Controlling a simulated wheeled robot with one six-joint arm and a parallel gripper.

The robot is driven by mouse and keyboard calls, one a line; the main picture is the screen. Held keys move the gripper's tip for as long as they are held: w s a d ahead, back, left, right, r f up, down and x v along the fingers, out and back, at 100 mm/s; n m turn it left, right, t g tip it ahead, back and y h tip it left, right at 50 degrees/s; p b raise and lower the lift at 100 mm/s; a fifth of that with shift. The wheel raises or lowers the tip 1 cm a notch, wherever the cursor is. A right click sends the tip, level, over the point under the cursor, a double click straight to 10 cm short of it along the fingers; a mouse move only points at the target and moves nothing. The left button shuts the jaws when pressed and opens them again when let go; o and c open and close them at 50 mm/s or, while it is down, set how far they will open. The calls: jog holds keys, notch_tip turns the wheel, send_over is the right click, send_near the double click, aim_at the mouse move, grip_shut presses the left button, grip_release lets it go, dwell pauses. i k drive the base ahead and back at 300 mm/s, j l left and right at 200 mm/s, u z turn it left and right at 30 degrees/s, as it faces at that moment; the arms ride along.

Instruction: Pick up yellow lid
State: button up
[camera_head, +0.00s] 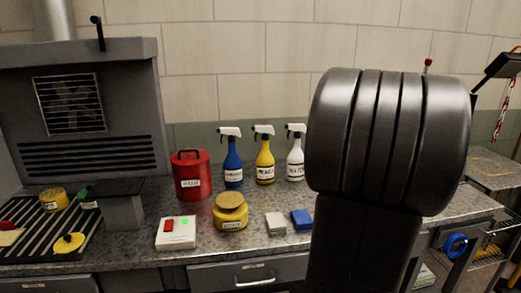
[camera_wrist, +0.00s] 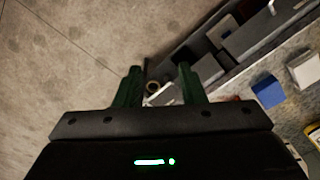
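A flat yellow lid (camera_head: 69,243) with a dark spot on top lies on the black slatted rack (camera_head: 28,229) at the left of the bench in the head view. A labelled yellow jar (camera_head: 231,213) stands mid-bench with a yellow top on it. A smaller yellow container (camera_head: 53,199) sits at the back of the rack. My gripper (camera_wrist: 158,78) shows in the wrist view with its green fingers apart and nothing between them. It points at the floor and bench edge, away from the flat lid. The head view does not show my gripper.
A red can (camera_head: 192,175) and blue (camera_head: 232,160), yellow (camera_head: 264,156) and white (camera_head: 295,154) spray bottles line the back. My arm hides the right side.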

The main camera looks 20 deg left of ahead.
aim_at(71, 242)
jog(key=k+j, duration=0.1)
jog(key=j, duration=0.4)
jog(key=k+j, duration=0.1)
jog(key=j, duration=0.35)
jog(key=k+j+u, duration=0.1)
jog(key=j, duration=0.4)
jog(key=k+j, duration=0.1)
jog(key=j, duration=0.4)
jog(key=k+j, duration=0.1)
jog(key=j, duration=1)
jog(key=i+j+u, duration=0.1)
jog(key=j, duration=0.55)
jog(key=i+j, duration=0.1)
jog(key=j, duration=0.55)
